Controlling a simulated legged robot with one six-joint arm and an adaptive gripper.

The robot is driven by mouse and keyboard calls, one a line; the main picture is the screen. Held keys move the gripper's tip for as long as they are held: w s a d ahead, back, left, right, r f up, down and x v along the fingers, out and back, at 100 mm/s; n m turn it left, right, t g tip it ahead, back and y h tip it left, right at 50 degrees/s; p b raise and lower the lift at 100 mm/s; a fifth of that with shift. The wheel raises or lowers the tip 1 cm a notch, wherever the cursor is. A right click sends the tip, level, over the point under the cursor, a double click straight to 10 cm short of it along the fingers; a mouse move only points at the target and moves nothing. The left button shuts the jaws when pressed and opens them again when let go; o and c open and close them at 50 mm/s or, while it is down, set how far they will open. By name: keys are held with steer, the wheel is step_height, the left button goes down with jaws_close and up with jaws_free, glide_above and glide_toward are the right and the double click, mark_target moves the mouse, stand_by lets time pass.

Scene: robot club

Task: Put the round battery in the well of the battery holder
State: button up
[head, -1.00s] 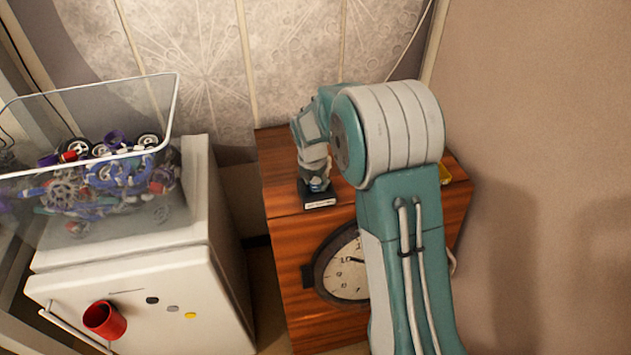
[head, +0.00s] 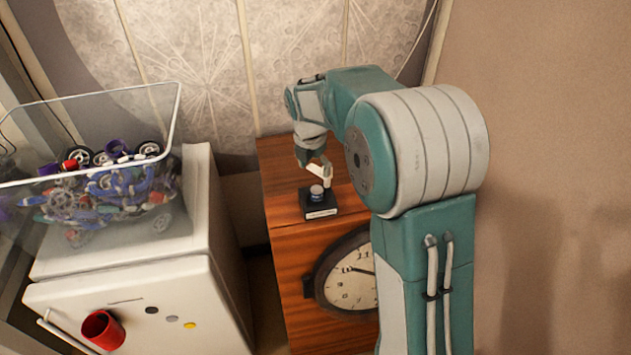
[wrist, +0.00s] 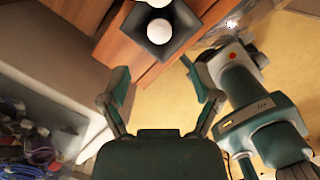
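The battery holder (head: 321,212) is a small dark square block with a pale label on its front, on the wooden cabinet. The round battery (head: 317,193) stands upright at the holder's middle, its silvery-blue side showing above it. In the wrist view its bright round top (wrist: 160,32) sits inside the dark square holder (wrist: 178,44). How deep it sits in the well I cannot tell. My gripper (head: 312,168) is above the holder, empty. In the wrist view, its two fingers (wrist: 162,86) are spread wide, apart from the battery.
The wooden cabinet (head: 284,175) has a round clock (head: 350,283) on its front. On the left, a white fridge (head: 190,235) carries a clear bin (head: 95,180) full of coloured parts. A second white round shape (wrist: 158,2) is cut off at the wrist view's top edge.

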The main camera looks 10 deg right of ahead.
steer(key=s+r+m+t, duration=0.2)
steer(key=s+r+m, duration=1)
steer(key=s+m, duration=0.3)
steer(key=s+d+f+m+t+y, duration=0.1)
steer(key=s+m+t, duration=0.1)
steer(key=s+m, duration=1)
steer(key=s, duration=0.3)
steer(key=shift+f, duration=0.4)
